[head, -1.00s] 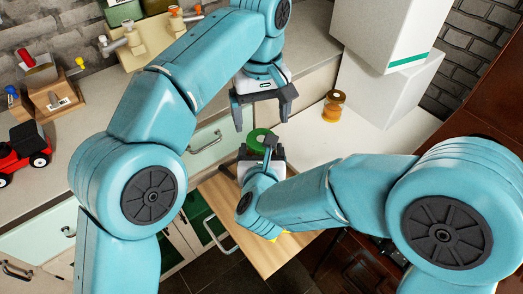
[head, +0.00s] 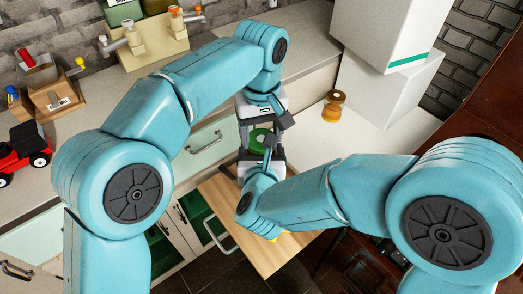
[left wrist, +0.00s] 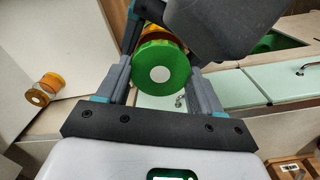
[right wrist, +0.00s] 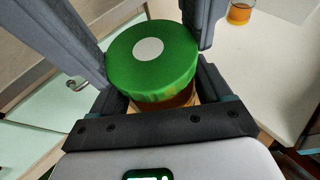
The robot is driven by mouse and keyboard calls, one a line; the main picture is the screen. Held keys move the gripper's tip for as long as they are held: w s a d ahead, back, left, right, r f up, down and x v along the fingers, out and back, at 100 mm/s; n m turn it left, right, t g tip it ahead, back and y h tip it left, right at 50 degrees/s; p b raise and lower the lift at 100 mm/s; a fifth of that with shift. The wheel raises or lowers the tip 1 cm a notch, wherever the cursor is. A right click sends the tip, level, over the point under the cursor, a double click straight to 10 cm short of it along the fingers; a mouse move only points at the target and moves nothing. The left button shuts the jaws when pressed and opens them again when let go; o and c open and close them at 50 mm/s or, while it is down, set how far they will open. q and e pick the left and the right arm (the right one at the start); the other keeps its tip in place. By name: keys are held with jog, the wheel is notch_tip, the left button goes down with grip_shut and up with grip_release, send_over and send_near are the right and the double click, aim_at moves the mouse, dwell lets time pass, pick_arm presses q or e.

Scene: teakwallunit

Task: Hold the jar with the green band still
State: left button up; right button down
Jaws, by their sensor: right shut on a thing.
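The jar with the green band (head: 261,136) has a bright green lid with a white dot and an amber body. My right gripper (head: 262,146) is shut on it above the wooden board; in the right wrist view the jar (right wrist: 152,62) sits between the fingers. My left gripper (head: 262,122) is open, right above the right one. In the left wrist view its fingers stand on both sides of the green lid (left wrist: 160,70). Whether they touch the jar is hard to tell. The grippers partly hide the jar in the head view.
A second amber jar (head: 333,106) stands on the white counter, near two stacked white boxes (head: 385,85). A wooden board (head: 262,258) juts out below my grippers. A red toy truck (head: 22,152) and a tap panel (head: 145,45) are at left.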

pick_arm(q)
jog(key=m, duration=1.1)
jog(key=o, duration=1.2)
jog(key=shift+s, duration=0.1)
jog(key=shift+o, duration=0.2)
notch_tip(320, 180, up, 8)
jog(key=shift+f, duration=0.25)
jog(key=shift+a, duration=0.1)
